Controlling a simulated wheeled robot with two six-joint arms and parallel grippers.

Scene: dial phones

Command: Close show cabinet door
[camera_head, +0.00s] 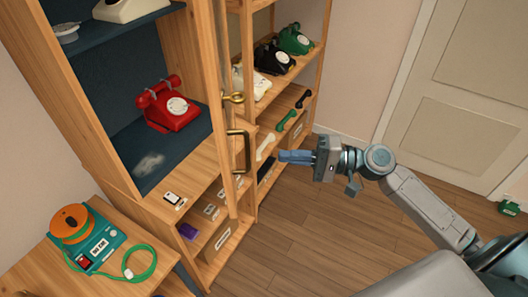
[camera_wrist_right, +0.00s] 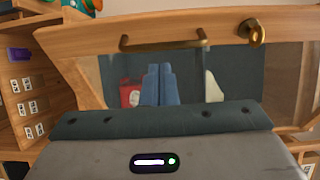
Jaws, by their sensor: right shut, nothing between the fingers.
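The show cabinet (camera_head: 170,60) stands at the left with wooden sides and dark shelves. Its door (camera_head: 225,110) has a wooden frame and stands open, swung out from the cabinet front. A brass handle (camera_head: 245,150) and a brass knob or latch (camera_head: 234,97) are on the door. My right gripper (camera_head: 285,155) is to the right of the door, its blue fingers shut and empty. In the right wrist view the fingers (camera_wrist_right: 161,85) point at the glass pane below the handle (camera_wrist_right: 165,42); I cannot tell whether they touch it. My left gripper is not in view.
A red dial phone (camera_head: 170,108) sits inside the cabinet. A side shelf (camera_head: 310,70) with black and green phones stands behind the door. A teal and orange device (camera_head: 85,240) with a green cord is on a low table. Wooden floor (camera_head: 290,235) is clear in front.

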